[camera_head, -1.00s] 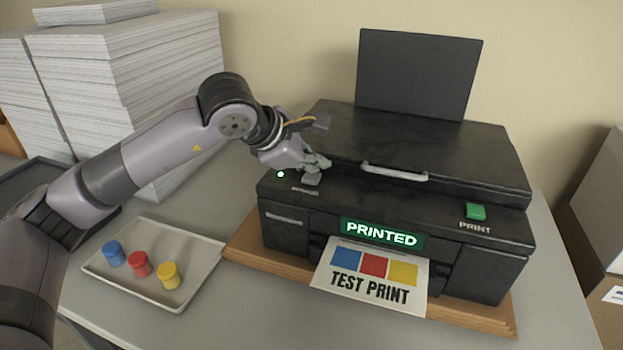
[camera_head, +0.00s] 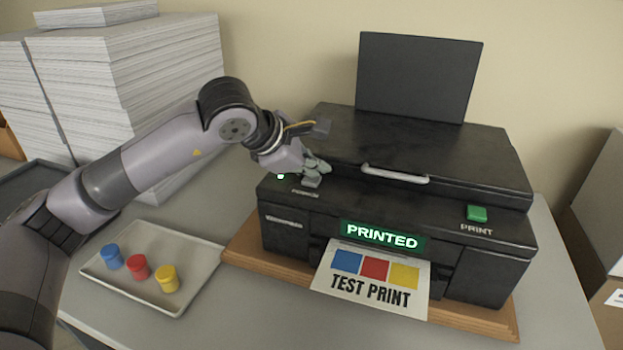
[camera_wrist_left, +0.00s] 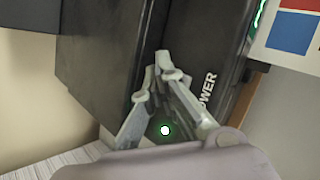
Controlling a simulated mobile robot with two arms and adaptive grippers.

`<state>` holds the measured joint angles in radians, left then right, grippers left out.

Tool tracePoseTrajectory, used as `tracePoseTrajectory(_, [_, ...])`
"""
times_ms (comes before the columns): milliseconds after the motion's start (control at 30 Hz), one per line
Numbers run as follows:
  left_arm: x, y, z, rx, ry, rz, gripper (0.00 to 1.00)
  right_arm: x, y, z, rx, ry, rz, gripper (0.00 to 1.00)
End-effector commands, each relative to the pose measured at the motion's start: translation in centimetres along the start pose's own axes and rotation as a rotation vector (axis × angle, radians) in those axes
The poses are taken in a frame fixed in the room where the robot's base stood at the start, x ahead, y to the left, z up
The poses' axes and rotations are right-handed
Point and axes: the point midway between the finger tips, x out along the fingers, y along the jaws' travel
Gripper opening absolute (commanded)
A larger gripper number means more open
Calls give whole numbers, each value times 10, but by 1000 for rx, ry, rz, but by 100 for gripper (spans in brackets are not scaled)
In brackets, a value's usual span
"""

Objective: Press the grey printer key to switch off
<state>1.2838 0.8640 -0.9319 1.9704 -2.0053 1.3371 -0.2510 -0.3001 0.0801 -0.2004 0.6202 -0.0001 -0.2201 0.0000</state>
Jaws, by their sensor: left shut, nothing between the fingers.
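The black printer (camera_head: 400,200) stands on the table, with a lit green "PRINTED" display (camera_head: 382,236). A small grey key (camera_head: 311,182) shows above the POWER label (camera_head: 305,192) at the printer's left front. My left gripper (camera_head: 320,166) is shut and empty, with its fingertips right at the key; I cannot tell whether they touch it. In the left wrist view the gripper (camera_wrist_left: 155,82) is over the printer top, beside the POWER label (camera_wrist_left: 207,90), and its fingers hide the key. A green light (camera_wrist_left: 165,130) glows near it. My right gripper is out of view.
A green PRINT key (camera_head: 477,213) is at the printer's right. A test print sheet (camera_head: 370,278) sticks out in front. A tray (camera_head: 200,285) with blue, red and yellow pots lies at the left. Paper stacks (camera_head: 140,85) stand behind my left arm.

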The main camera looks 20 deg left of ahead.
Motion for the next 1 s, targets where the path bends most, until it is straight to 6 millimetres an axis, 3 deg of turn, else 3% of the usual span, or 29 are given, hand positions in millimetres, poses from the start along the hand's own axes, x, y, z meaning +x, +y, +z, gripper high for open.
tracePoseTrajectory(567, [2, -2, -2, 0, 0, 0, 0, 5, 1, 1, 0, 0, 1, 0])
tracePoseTrajectory(1000, [-10, 8, 8, -1, 0, 0, 0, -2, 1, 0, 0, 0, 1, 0])
